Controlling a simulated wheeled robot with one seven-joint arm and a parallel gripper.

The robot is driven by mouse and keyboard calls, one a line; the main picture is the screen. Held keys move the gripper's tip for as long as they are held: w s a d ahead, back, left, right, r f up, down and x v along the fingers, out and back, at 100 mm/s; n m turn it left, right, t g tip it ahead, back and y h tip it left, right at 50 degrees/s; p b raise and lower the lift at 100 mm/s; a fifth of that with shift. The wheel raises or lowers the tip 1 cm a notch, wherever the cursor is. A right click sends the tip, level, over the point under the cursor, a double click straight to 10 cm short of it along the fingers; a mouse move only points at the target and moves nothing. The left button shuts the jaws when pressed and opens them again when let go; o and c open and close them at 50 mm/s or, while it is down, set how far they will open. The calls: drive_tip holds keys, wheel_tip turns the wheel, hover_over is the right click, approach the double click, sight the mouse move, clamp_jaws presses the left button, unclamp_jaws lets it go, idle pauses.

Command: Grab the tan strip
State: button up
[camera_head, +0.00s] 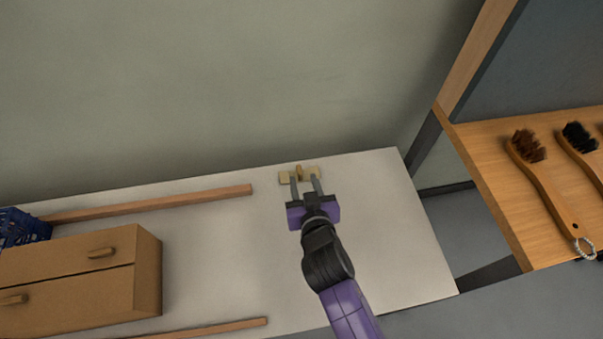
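A short, pale tan strip (285,177) lies near the back edge of the white tabletop, running left to right. A small darker brown piece (299,172) stands up at its middle. My gripper (305,181) reaches over the table from the front, with its two grey fingers spread apart. The fingertips are at the near side of the pale strip and overlap it in the picture. I cannot tell whether they touch it. The gap between the fingers is wider than the brown piece, and nothing is visibly clamped.
A brown drawer box (146,265) and a blue crate (24,228) stand at the left. Long wooden rails lie at the back (150,204) and front (222,327). A wooden shelf (493,170) at the right holds brushes (545,187). The table right of my gripper is clear.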

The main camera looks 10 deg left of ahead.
sight(300, 174)
drive_tip(key=x, duration=0.5)
drive_tip(key=shift+a, duration=0.15)
drive_tip(key=shift+c, duration=0.3)
clamp_jaws()
